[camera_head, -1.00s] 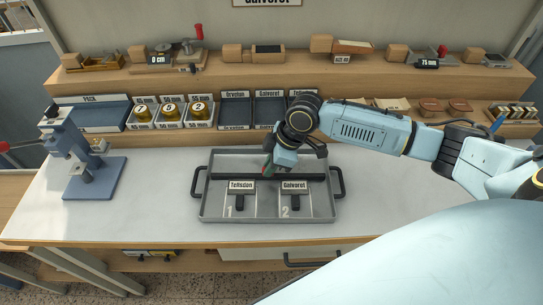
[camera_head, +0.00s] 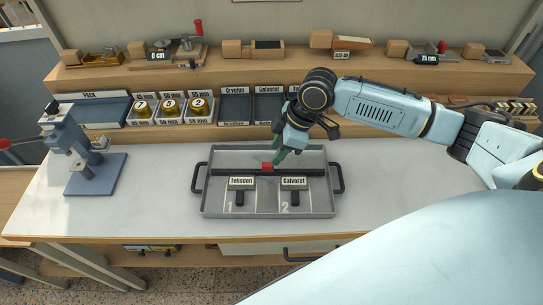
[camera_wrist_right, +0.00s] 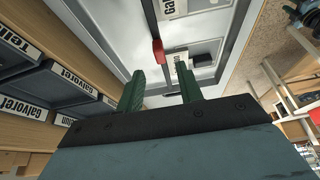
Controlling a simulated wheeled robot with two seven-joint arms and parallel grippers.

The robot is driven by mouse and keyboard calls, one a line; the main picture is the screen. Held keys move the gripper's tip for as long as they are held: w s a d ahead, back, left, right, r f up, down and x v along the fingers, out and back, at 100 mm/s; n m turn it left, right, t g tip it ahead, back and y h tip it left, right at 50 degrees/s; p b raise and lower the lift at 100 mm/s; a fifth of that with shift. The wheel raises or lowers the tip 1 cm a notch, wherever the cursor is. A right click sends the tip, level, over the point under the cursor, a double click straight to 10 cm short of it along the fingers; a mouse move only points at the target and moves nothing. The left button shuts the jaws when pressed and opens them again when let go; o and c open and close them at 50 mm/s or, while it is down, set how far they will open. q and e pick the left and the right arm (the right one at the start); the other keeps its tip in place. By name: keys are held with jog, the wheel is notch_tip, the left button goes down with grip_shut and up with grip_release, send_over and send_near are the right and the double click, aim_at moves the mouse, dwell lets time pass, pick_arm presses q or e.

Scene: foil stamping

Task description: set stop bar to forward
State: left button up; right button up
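The stop bar (camera_head: 235,172) is a dark bar lying across the grey tray (camera_head: 210,207), behind two labelled stamp blocks, Telfsdon (camera_head: 241,183) and Galvoret (camera_head: 293,183). A red tab (camera_head: 267,167) sits on the bar near its middle. My right gripper (camera_head: 278,158) is just behind and to the right of the tab, with its green fingers pointing down. In the right wrist view the fingers (camera_wrist_right: 160,90) are apart with nothing between them, and the red tab (camera_wrist_right: 158,50) is beyond their tips. My left gripper is not in view.
A blue-grey press (camera_head: 85,160) stands at the left of the white table. Label bins (camera_head: 236,107) and numbered brass rolls (camera_head: 170,107) line the shelf behind the tray. The table right of the tray is clear.

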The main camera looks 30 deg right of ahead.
jog(key=v, duration=0.8)
